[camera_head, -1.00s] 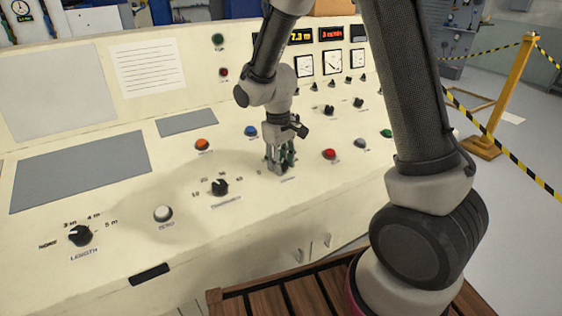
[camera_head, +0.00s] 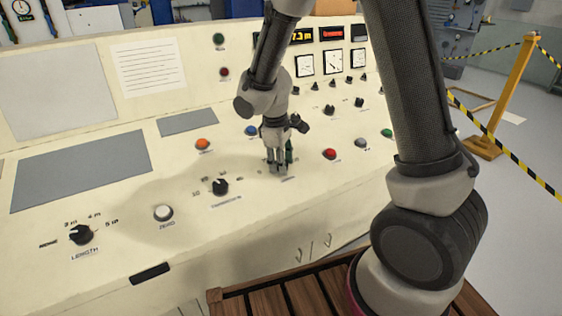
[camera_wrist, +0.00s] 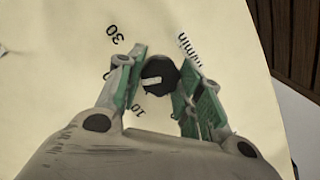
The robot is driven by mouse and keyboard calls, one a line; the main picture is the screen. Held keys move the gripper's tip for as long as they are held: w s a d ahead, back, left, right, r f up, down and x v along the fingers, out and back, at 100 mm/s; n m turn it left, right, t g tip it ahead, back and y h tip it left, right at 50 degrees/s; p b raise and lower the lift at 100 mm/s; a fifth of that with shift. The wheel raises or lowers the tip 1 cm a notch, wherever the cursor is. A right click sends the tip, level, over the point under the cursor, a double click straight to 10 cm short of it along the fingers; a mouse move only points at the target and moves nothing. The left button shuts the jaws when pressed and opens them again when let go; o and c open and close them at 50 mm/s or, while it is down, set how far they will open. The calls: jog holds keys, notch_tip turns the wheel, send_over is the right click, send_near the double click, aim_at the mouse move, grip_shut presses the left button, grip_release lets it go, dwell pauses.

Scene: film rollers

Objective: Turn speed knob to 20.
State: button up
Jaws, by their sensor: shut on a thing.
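The speed knob (camera_wrist: 160,72) is a small round black knob with a white pointer mark, seen in the wrist view. Its mark points left toward my left finger, between the printed 30 and 10. Any number there is hidden behind the finger. My gripper (camera_wrist: 158,80) has its green-padded fingers on either side of the knob and is shut on it. In the head view my gripper (camera_head: 278,165) points down onto the sloping cream panel (camera_head: 235,235), and its fingers hide the knob.
A black knob (camera_head: 220,187) with a printed scale sits left of my gripper. An orange button (camera_head: 203,145), a blue button (camera_head: 251,131) and a red button (camera_head: 330,154) are nearby. The length knob (camera_head: 80,235) and a white button (camera_head: 163,213) are at lower left.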

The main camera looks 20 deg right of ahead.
jog(key=o, duration=1)
jog(key=shift+o, duration=0.2)
jog(key=shift+r, duration=0.1)
notch_tip(320, 180, up, 12)
jog(key=s+a, duration=0.1)
jog(key=shift+a, duration=0.3)
